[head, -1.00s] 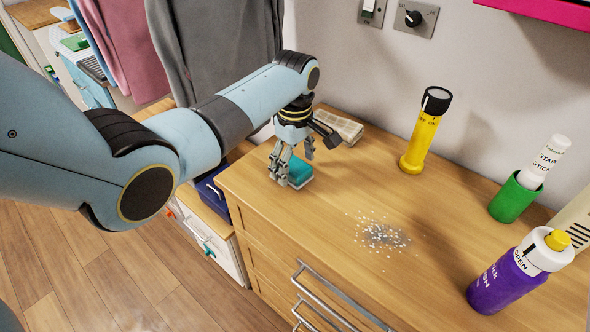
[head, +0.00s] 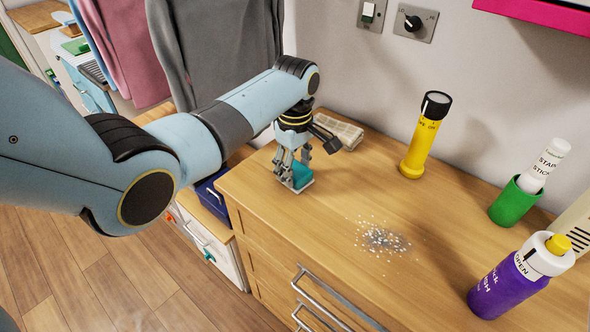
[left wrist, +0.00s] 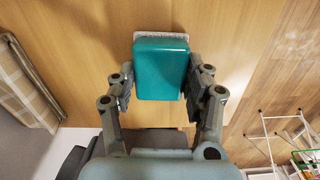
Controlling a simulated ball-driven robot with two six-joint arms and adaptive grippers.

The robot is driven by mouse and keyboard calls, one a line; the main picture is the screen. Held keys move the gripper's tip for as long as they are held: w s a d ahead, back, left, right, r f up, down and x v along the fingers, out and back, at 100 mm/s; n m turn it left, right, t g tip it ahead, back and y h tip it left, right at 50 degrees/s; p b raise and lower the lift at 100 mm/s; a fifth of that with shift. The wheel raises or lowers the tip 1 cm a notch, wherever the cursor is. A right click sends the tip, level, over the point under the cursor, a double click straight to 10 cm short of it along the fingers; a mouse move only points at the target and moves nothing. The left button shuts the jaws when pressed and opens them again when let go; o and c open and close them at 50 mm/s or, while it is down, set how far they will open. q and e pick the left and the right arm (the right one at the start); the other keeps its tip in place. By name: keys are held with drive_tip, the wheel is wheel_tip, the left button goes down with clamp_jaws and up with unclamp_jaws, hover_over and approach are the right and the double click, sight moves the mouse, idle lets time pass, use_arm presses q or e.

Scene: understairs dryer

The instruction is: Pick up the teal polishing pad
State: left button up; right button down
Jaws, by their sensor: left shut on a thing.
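The teal polishing pad (head: 301,175) is a small block with a pale underside, at the left end of the wooden counter in the head view. My left gripper (head: 293,172) points down over it with its fingers around it. In the left wrist view, the pad (left wrist: 160,65) lies between the two fingers of my left gripper (left wrist: 160,88), which is shut on its sides. I cannot tell whether the pad touches the counter. My right gripper is in neither view.
On the counter (head: 290,222) are a folded cloth (head: 340,131), a yellow torch (head: 425,135), a white speckled spill (head: 382,238), a green cup (head: 516,200) holding a white stick, and a purple bottle (head: 510,280). Grey fabric (head: 220,50) hangs behind my left arm.

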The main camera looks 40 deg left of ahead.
sight(297, 170)
use_arm(q)
drive_tip(key=r, duration=0.4)
drive_tip(key=shift+d+r, duration=0.15)
drive_tip(key=shift+d, duration=0.1)
drive_tip(key=s+d+r, duration=0.5)
drive_tip(key=d+r, duration=0.1)
drive_tip(key=d, duration=0.4)
drive_tip(key=shift+r, duration=0.3)
